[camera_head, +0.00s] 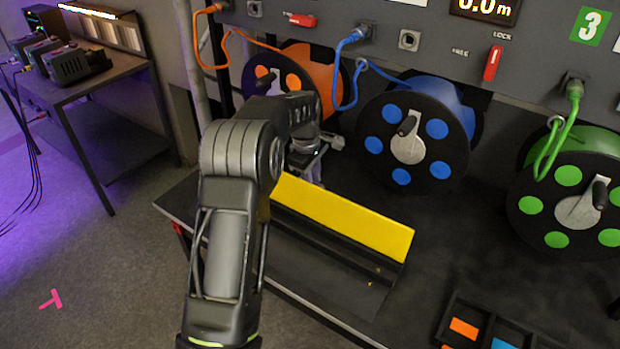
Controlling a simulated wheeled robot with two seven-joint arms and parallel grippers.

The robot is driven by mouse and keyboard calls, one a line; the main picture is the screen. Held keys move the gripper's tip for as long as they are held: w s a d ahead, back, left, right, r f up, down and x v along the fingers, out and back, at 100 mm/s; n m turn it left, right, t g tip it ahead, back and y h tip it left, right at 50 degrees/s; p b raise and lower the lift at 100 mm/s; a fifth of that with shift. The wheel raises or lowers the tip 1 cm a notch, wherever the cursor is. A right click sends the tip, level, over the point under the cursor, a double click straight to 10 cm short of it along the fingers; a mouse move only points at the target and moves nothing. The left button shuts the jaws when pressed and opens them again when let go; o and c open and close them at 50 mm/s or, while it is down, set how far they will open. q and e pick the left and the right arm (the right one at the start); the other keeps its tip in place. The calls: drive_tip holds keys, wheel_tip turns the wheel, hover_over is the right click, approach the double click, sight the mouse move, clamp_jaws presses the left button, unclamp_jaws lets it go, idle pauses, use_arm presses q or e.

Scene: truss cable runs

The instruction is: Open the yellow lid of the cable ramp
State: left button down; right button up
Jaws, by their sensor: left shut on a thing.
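The yellow lid (345,217) is a long flat panel along the far side of the dark cable ramp (318,268) on the black table. Its yellow face slants toward me, and a dark strip shows along its near edge. I cannot tell its exact angle. My left gripper (314,158) is at the far edge of the lid, toward its left end, shut on it. My left forearm and wrist hide the left end of the lid and ramp, and the fingertips are hard to make out. My right gripper is not in view.
Orange (301,73), blue (413,138) and green (575,200) cable reels stand close behind, under a grey panel (450,45) with a red lock lever (492,63). A dark tray (485,325) with coloured pieces sits at front right. The table between ramp and tray is clear.

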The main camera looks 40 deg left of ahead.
use_arm(q)
drive_tip(key=shift+w+d+r+t, duration=0.15)
drive_tip(key=shift+w+d+r, duration=0.05)
drive_tip(key=shift+w, duration=0.25)
drive_tip(key=shift+w+d+r+t, duration=0.15)
drive_tip(key=shift+w, duration=0.25)
drive_tip(key=c, duration=1.6)
unclamp_jaws()
drive_tip(key=shift+o, duration=0.5)
drive_tip(key=shift+w+f, duration=0.25)
drive_tip(key=shift+w, duration=0.15)
drive_tip(key=shift+s+r, duration=0.1)
drive_tip(key=shift+r, duration=0.05)
drive_tip(key=b+v, duration=0.1)
drive_tip(key=v, duration=0.6)
drive_tip(key=shift+s+a+r, duration=0.15)
drive_tip(key=shift+s+r, duration=0.05)
drive_tip(key=shift+s+f, duration=0.15)
